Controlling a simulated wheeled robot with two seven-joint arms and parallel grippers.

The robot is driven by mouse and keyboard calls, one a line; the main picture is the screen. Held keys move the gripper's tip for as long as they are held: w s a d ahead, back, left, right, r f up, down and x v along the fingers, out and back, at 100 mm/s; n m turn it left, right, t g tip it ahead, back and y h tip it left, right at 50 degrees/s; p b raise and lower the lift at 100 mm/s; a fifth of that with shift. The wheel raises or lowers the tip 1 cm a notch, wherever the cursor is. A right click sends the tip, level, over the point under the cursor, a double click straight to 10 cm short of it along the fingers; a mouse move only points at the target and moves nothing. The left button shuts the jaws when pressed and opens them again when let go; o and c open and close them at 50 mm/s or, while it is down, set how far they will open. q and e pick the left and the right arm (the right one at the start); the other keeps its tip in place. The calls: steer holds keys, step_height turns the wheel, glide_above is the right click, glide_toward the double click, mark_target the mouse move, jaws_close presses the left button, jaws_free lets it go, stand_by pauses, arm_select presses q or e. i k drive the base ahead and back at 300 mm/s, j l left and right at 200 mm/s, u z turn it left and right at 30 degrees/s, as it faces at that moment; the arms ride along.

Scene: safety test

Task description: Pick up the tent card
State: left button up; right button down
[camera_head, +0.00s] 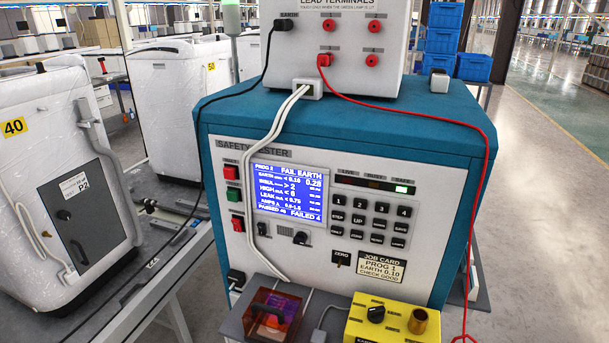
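I see nothing that I can surely name as a tent card. A cream job card (381,268) lies flat against the lower right of the tester's front and reads PROG 1, EARTH 0.10, CHECK GOOD. A small white block with a dark top (439,81) stands on the tester's blue top, right of the lead terminals box; I cannot tell what it is. The safety tester (340,130) has a lit blue screen (288,192) reading FAIL EARTH. Neither of my grippers is in view.
A white lead terminals box (340,50) with red and white leads stands on the tester. A grey shelf (232,325) in front carries a box with a tinted cover (272,313) and a yellow box (385,325). White machines (40,160) stand left; blue crates (474,67) stand behind.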

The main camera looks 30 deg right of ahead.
mark_target(463, 264)
steer(key=k+l, duration=0.1)
steer(key=l, duration=1.1)
steer(key=k+l+u, duration=0.1)
steer(key=l, duration=0.5)
steer(key=k+l, duration=0.15)
steer(key=l, duration=0.45)
steer(key=k+l, duration=0.1)
steer(key=l, duration=0.5)
steer(key=k+l+u, duration=0.1)
steer(key=l, duration=0.5)
steer(key=k+l, duration=0.1)
steer(key=l, duration=0.45)
steer(key=k+l, duration=0.15)
steer(key=l, duration=0.45)
steer(key=u, duration=0.05)
